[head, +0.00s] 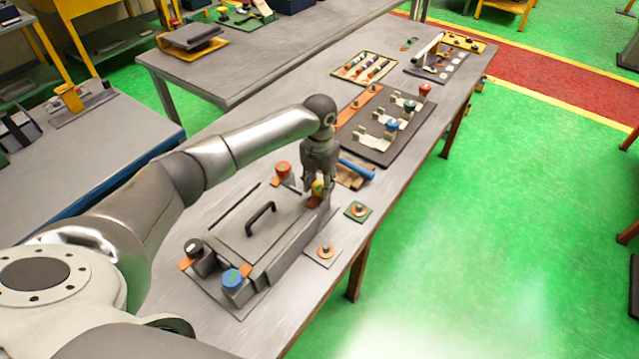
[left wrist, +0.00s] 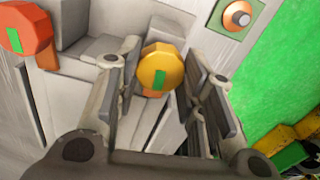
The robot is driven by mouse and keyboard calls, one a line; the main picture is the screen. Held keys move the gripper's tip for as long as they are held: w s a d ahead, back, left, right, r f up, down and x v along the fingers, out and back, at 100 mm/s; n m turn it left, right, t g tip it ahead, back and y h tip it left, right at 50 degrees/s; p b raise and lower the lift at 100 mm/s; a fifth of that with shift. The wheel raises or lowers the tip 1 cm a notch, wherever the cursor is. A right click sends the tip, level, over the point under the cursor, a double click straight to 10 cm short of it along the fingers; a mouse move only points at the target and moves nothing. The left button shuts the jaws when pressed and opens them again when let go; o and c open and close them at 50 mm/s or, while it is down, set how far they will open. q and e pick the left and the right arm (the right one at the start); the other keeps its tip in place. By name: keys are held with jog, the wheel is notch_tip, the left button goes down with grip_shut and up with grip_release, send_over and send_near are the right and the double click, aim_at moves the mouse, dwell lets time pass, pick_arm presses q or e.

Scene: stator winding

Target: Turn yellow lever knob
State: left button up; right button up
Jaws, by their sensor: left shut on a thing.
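The yellow lever knob (head: 318,187) sits at the far right corner of a grey box fixture (head: 232,222) on the table. In the left wrist view the yellow knob (left wrist: 161,68) has a green mark on its face and lies between the fingers. My left gripper (head: 318,190) reaches down over the knob from above, its fingers on either side of it and shut on it. In the left wrist view my left gripper (left wrist: 165,85) shows both fingers. The fingers hide part of the knob in the head view. My right gripper is not in view.
The fixture has a black handle (head: 261,217), a red knob (head: 283,168), a blue knob (head: 232,279) and a black knob (head: 194,247) at its other corners. A blue-handled tool (head: 356,168) lies close behind the gripper. A green plate (head: 358,210) lies to the right.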

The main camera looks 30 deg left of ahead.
aim_at(319, 186)
pick_arm(q)
jog(key=shift+w+a+r, duration=0.1)
jog(key=shift+w+r, duration=0.2)
jog(key=shift+r, duration=0.15)
jog(key=o, duration=1)
jog(key=shift+s, duration=0.15)
jog(key=shift+o, duration=0.2)
jog(key=shift+f, duration=0.15)
notch_tip(319, 186, up, 12)
jog(key=shift+s+f, duration=0.1)
